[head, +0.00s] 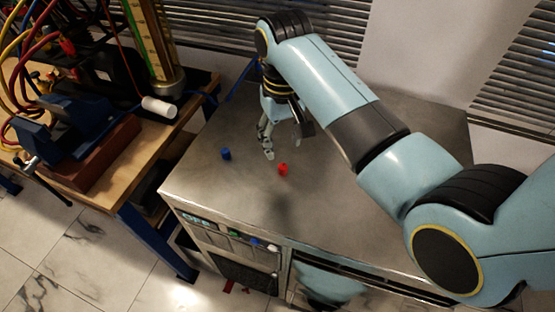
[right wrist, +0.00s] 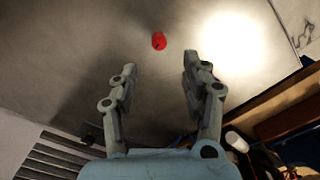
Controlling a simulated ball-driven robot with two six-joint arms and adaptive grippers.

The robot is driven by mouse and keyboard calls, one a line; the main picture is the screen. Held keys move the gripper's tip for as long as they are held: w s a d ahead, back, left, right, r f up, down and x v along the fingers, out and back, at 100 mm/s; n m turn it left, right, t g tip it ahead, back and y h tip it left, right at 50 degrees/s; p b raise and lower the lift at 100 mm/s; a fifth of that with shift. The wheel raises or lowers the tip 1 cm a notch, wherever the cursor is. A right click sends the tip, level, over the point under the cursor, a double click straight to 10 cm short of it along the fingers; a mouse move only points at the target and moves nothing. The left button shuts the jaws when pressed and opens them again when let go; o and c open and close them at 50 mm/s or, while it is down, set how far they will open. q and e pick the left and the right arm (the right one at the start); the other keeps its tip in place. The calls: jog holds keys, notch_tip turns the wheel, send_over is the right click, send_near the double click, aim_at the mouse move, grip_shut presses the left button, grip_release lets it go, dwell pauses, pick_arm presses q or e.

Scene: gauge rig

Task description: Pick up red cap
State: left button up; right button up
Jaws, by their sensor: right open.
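The red cap (head: 283,169) lies on the metal tabletop, just in front of my right gripper in the head view. It also shows in the right wrist view (right wrist: 159,41), beyond the fingertips and roughly between them. My right gripper (head: 283,147) points down over the table. In the right wrist view its two fingers (right wrist: 160,64) are spread apart with nothing between them. The red cap is apart from the fingers. My left gripper is not in the head view.
A blue cap (head: 225,154) lies on the metal table (head: 330,225), left of the red cap. A wooden bench (head: 140,165) at the left holds a blue vise (head: 65,130) and a white cylinder (head: 159,107). The tabletop around the caps is mostly clear.

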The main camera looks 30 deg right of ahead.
aim_at(283, 166)
jog(key=f, duration=0.3)
jog(key=shift+s, duration=0.25)
notch_tip(283, 166, down, 5)
jog(key=c, duration=0.8)
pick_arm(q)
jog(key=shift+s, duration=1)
pick_arm(e)
jog(key=shift+c, duration=0.4)
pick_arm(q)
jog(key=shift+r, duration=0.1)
